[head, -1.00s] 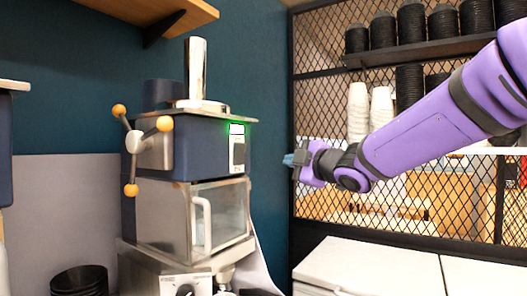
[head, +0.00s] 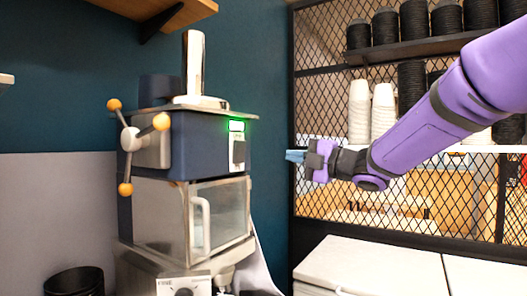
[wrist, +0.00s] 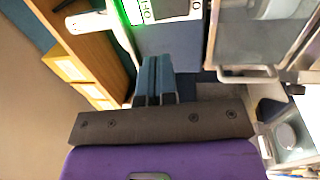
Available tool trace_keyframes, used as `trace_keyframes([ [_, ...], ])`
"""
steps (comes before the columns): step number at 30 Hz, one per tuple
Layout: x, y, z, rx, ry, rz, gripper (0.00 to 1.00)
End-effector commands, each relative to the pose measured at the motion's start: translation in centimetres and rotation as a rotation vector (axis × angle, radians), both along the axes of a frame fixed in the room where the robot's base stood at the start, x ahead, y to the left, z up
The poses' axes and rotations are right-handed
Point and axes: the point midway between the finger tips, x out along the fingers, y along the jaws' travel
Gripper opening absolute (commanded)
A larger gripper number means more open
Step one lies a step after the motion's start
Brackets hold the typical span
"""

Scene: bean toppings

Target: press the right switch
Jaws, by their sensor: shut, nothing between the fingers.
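The machine (head: 208,145) is a dark blue and steel unit in the middle of the head view. Which switch is the right one is unclear. My gripper (head: 292,156) is shut and empty, to the right of the panel and apart from it. Its blue fingers (wrist: 154,78) point toward the machine in the wrist view.
A three-armed handle with orange knobs (head: 162,122) is on the machine's left. A clear-doored chamber (head: 220,215) with a handle is below the panel. A mesh partition (head: 320,110) and cup shelves stand behind my arm. A white counter lid (head: 375,265) is below.

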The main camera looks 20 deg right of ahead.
Motion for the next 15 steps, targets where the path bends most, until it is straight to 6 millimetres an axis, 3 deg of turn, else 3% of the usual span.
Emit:
trace_keyframes([
  [5, 1.6, 1.3, 0.2, -0.001, 0.001, 0.003, 0.0],
  [15, 6.7, 5.0, 1.1, 0.0, 0.001, 0.003, 0.0],
])
